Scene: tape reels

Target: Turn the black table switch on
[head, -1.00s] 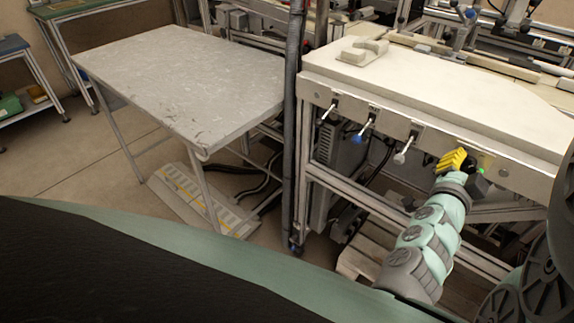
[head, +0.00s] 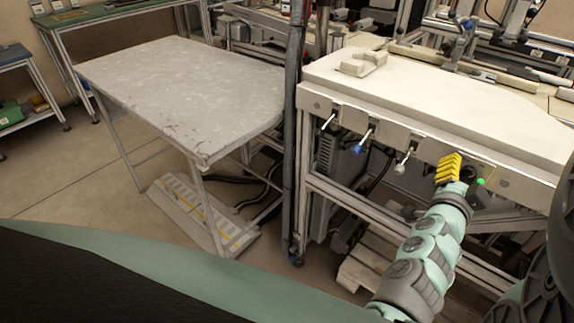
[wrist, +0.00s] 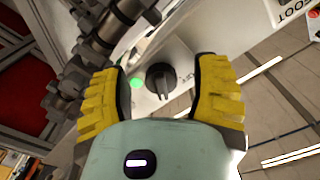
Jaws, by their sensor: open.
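The black switch (wrist: 160,78) is a rotary knob with a raised grip bar on a light panel, seen in the wrist view. My gripper (wrist: 160,66) is open, with one ribbed yellow finger on either side of the knob and a visible gap to each. I cannot tell how deep the fingertips reach around it. A green lamp (wrist: 137,83) sits just left of the knob. In the head view my gripper (head: 449,167) is at the front edge of the white-topped table (head: 420,95), and the knob is hidden behind it. The green lamp (head: 480,182) shows right of the gripper.
A dark upright post (head: 290,140) stands between this table and a grey table (head: 180,90).

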